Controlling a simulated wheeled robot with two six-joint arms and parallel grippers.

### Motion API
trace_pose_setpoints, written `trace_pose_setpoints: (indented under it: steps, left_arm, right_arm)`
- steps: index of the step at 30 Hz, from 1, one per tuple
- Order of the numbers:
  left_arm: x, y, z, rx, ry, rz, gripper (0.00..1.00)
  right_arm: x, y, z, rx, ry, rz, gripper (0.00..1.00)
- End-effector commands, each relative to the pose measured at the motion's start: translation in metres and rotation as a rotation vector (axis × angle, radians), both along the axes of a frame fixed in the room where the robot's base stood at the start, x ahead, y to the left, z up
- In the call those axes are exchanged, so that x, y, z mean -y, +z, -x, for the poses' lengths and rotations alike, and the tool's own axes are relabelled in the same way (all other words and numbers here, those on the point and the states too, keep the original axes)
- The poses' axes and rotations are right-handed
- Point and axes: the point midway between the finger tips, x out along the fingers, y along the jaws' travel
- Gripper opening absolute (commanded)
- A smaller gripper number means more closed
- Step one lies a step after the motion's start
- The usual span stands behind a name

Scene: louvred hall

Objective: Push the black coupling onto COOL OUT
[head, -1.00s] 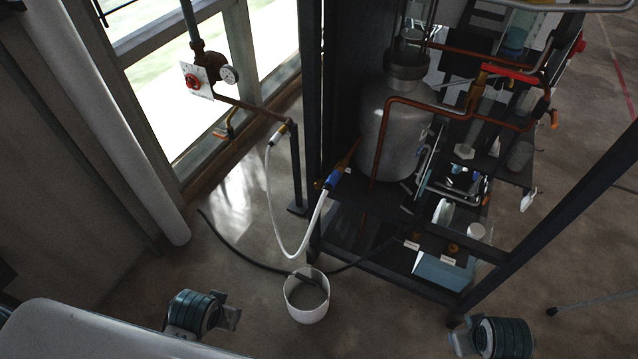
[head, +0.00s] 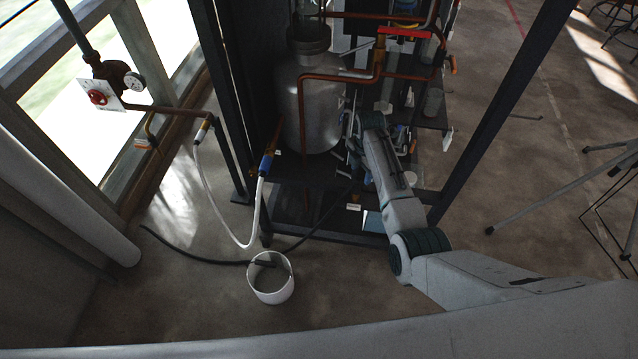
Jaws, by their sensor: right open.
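A black hose (head: 200,259) lies on the floor. Its dark end piece, perhaps the black coupling (head: 265,262), rests at the rim of a white bucket (head: 272,291). Another dark hose runs from the bucket toward the rack. A small white label (head: 353,207) sits by an orange-brown fitting (head: 355,197) at the rack's lower front; its text is too small to read, so I cannot tell which port is COOL OUT. My right gripper (head: 354,128) is open, beside the metal vessel and far from the bucket; its fingers are hard to make out. My left gripper is not in view.
A white hose (head: 212,205) with a blue coupling (head: 266,165) hangs between the wall pipe and the rack. The metal vessel (head: 308,100) and copper pipes crowd the rack. Dark rack posts (head: 500,105) stand around it.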

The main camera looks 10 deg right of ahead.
Motion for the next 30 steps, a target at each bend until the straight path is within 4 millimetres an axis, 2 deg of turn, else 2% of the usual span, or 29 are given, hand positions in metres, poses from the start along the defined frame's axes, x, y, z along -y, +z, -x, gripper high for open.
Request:
trace_pose_setpoints:
  steps: [3,11,23,30]
  left_arm:
    - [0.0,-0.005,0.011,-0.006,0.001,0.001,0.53]
    - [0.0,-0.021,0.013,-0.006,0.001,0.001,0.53]
    - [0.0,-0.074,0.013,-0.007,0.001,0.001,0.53]
    - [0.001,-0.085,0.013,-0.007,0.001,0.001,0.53]
  right_arm:
    - [-0.004,0.002,-0.007,-0.01,0.054,-0.001,0.5]
    - [-0.004,-0.011,-0.007,-0.01,0.062,-0.001,0.5]
    - [-0.004,-0.061,-0.007,-0.01,0.06,-0.001,0.5]
    - [-0.004,-0.088,-0.007,-0.01,0.06,-0.001,0.5]
